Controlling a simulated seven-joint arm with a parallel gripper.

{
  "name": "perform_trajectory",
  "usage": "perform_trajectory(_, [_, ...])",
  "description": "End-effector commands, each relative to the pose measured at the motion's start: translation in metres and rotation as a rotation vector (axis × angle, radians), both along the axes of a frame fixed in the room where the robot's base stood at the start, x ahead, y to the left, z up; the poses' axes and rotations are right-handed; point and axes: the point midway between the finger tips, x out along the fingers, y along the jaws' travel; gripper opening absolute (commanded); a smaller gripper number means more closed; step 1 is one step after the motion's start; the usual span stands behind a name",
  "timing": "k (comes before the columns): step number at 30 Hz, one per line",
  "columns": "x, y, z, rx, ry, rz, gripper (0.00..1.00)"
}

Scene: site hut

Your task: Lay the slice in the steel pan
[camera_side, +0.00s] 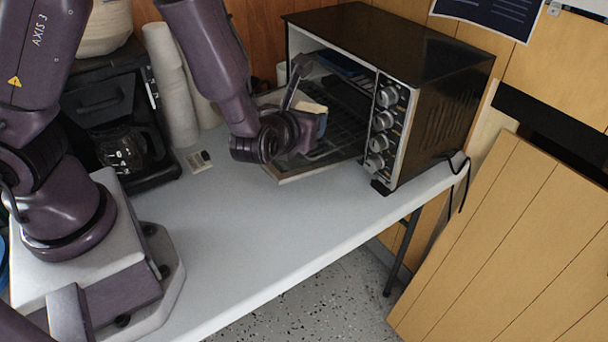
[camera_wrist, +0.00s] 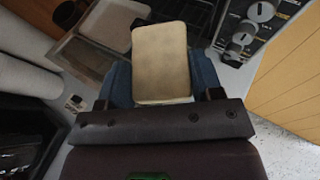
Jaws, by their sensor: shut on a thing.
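The slice (camera_wrist: 160,60) is a flat tan piece with rounded corners. My gripper (camera_wrist: 163,92) is shut on its near end, between blue finger pads. In the side view my gripper (camera_side: 314,125) is in front of the toaster oven, above its lowered door, and the slice (camera_side: 312,107) shows as a small tan patch. A shallow grey tray, apparently the steel pan (camera_wrist: 110,20), lies beyond the slice to the upper left in the wrist view. I cannot tell whether it rests on the door. In the side view it is mostly hidden by my gripper, if visible.
The toaster oven (camera_side: 440,105) stands at the table's right end, its door (camera_side: 312,168) down. Something blue (camera_side: 345,64) is inside it. A coffee maker (camera_side: 115,125) and stacked cups (camera_side: 170,85) stand left. The white tabletop (camera_side: 240,225) in front is clear.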

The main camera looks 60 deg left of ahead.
Motion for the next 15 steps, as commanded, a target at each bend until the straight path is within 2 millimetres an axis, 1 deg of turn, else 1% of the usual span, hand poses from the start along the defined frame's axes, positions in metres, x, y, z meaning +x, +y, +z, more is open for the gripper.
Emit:
perform_trajectory(1, [0.009, -0.002, 0.019, -0.008, -0.011, -0.070, 0.37])
perform_trajectory(3, [0.018, -0.005, 0.042, -0.004, -0.013, -0.167, 0.37])
perform_trajectory(6, [0.026, -0.007, 0.071, -0.002, -0.012, -0.264, 0.37])
perform_trajectory(9, [0.029, -0.005, 0.097, -0.001, -0.010, -0.314, 0.37])
perform_trajectory(12, [0.030, 0.001, 0.117, 0.000, -0.007, -0.323, 0.37])
perform_trajectory(15, [0.030, 0.007, 0.129, 0.000, -0.003, -0.309, 0.37])
